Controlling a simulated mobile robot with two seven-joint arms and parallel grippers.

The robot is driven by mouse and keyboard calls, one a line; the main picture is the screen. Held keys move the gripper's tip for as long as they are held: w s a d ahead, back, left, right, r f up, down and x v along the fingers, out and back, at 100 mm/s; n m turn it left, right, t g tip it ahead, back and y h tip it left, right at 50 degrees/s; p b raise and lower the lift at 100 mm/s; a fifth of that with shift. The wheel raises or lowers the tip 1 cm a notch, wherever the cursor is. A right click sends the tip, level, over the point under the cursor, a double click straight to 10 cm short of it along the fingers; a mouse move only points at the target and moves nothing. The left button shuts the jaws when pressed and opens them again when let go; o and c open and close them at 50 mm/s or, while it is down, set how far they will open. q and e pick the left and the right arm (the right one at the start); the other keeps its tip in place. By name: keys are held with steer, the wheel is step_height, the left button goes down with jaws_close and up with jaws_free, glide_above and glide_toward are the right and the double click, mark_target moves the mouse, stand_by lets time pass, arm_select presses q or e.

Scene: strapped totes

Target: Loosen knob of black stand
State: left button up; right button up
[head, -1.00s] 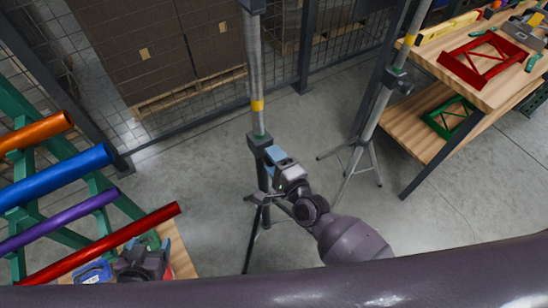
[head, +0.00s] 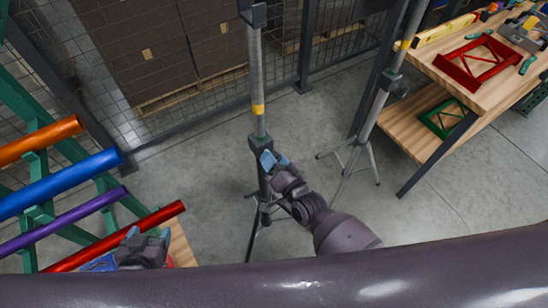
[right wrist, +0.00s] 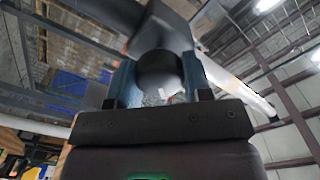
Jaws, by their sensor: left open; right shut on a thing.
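The black stand (head: 257,80) stands upright at the middle of the head view, with a grey pole, a yellow band, a black collar (head: 260,144) and dark tripod legs. My right gripper (head: 273,160) is at this collar. In the right wrist view, its two blue fingers (right wrist: 160,82) are shut on a round dark knob (right wrist: 158,68), one on each side. The knob is hidden behind the gripper in the head view. My left gripper (head: 150,240) is open at the lower left, away from the stand, partly hidden by my own body.
A second stand with silver legs (head: 364,150) is close on the right. Beyond it is a wooden workbench (head: 462,60) with red and green frames. A green rack with coloured tubes (head: 60,182) is at the left. A mesh fence (head: 200,110) stands behind; grey floor is open between.

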steer(key=n+p, duration=0.1)
steer(key=n, duration=0.2)
steer(key=shift+n, duration=0.9)
steer(key=o, duration=0.9)
steer(key=v, duration=1)
steer(key=shift+s+d, duration=0.1)
steer(key=shift+s, duration=0.3)
